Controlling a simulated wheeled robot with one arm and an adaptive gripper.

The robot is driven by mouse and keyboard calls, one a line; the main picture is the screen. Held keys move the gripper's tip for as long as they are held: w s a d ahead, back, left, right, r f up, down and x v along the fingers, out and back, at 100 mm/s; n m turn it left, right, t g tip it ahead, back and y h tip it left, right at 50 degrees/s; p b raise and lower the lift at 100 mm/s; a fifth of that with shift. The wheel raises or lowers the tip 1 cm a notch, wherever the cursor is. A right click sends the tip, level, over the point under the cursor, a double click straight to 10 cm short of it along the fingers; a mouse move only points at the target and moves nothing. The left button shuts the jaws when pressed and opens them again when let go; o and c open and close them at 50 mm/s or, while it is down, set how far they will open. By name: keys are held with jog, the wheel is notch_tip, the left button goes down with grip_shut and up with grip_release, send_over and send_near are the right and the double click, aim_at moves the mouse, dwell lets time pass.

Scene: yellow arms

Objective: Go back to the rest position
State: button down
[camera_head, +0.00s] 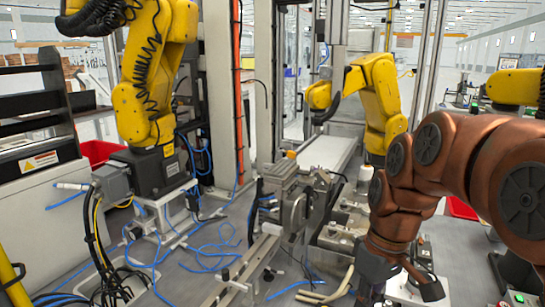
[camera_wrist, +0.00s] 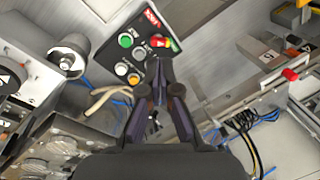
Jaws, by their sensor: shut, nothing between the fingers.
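My gripper (camera_wrist: 160,88) is shut and empty in the wrist view, its dark fingers together. It points at a black button panel (camera_wrist: 146,25) with green, white and yellow buttons and a red knob. The fingertips overlap the panel's lower right edge in the picture; I cannot tell whether they touch it. In the head view my brown arm comes in from the right and bends down, with my gripper low at the bottom right and its fingertips hard to make out.
A yellow robot arm (camera_head: 147,100) stands at left on a dark base, another yellow arm (camera_head: 380,95) behind the centre. Metal fixtures (camera_head: 290,185) fill the middle of the grey table. Blue hoses (camera_head: 215,255) lie loose at front left. A white conveyor (camera_head: 328,152) runs behind.

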jog(key=s+d+f+m+h, duration=0.1)
jog(key=s+f+m, duration=0.2)
jog(key=s, duration=0.6)
jog(key=s+d+f+m, duration=0.1)
jog(key=s+f+m, duration=0.2)
jog(key=s+f, duration=0.3)
jog(key=s, duration=0.3)
jog(key=shift+f+g+h, duration=0.15)
jog(key=shift+g+h, duration=0.25)
jog(key=c, duration=1.9)
grip_release()
jog(key=shift+d, duration=0.1)
